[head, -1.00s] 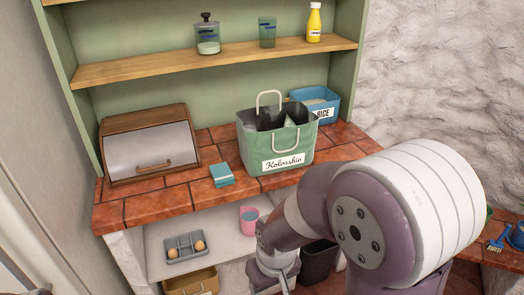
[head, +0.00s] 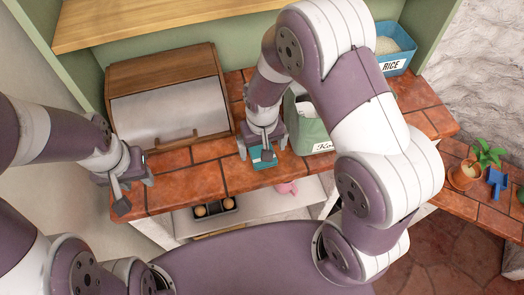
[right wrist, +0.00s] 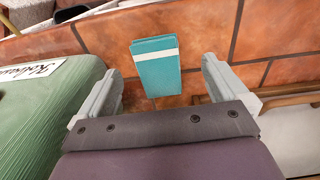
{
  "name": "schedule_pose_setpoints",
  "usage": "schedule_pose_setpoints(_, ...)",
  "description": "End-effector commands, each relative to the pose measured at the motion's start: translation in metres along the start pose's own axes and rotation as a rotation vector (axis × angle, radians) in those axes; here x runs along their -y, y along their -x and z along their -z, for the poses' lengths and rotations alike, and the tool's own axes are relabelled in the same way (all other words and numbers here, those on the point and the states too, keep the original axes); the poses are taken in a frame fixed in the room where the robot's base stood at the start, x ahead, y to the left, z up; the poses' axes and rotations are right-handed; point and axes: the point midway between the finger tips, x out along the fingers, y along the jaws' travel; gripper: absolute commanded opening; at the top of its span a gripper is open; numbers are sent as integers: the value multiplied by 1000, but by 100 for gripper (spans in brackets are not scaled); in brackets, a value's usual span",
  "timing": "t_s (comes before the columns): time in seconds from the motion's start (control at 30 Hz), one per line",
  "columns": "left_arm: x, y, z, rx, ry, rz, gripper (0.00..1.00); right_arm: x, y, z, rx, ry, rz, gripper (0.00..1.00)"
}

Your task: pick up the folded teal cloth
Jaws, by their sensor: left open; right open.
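The folded teal cloth (head: 262,158) lies on the terracotta-tiled counter (head: 200,183), close to its front edge. It has a pale stripe across it, which shows in the right wrist view (right wrist: 157,75). My right gripper (head: 263,150) is above the cloth and hides part of it in the head view. In the right wrist view its two fingers (right wrist: 162,90) are apart, with the cloth showing between and beyond them, and nothing is held. My left gripper (head: 135,195) is open and empty, at the counter's left front corner, in front of the bread box.
A wooden bread box (head: 165,95) stands left of the cloth. A blue rice bin (head: 395,50) is farther back. A lower shelf holds a dark tray (head: 215,208) and pink cup (head: 287,188).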

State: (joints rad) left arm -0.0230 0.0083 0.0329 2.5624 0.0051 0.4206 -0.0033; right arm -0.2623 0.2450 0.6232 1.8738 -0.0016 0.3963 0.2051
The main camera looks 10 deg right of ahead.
Motion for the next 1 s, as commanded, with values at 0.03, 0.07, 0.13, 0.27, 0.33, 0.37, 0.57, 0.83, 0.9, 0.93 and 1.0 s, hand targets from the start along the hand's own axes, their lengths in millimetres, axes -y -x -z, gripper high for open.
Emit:
schedule_pose_setpoints(0.03,0,6,1,0,0,0,42,-2,-7,0,8,-2,-1,100)
schedule_pose_setpoints(0.07,0,8,2,0,0,0,42,-3,-13,0,9,-3,-1,100)
schedule_pose_setpoints(0.13,0,13,2,-1,0,0,42,-5,-27,1,9,-3,-1,100)
schedule_pose_setpoints(0.27,0,12,2,-1,0,0,42,-5,-46,2,6,-2,-1,100)
schedule_pose_setpoints(0.33,0,12,2,-1,0,0,42,-5,-49,2,4,-2,-1,100)
schedule_pose_setpoints(0.37,0,12,2,-1,0,0,42,-5,-49,2,3,-2,-1,100)
schedule_pose_setpoints(0.57,0,12,2,0,0,0,42,-5,-49,2,3,-2,0,77)
schedule_pose_setpoints(0.83,0,11,2,-1,0,0,42,-5,-49,2,3,-2,0,42)
schedule_pose_setpoints(0.9,0,11,2,-1,0,0,42,-5,-49,2,2,-2,0,42)
schedule_pose_setpoints(0.93,0,11,2,-1,0,0,42,-4,-48,3,2,-2,0,42)
schedule_pose_setpoints(1.0,0,10,2,-1,0,0,42,-4,-42,4,-1,-2,0,42)
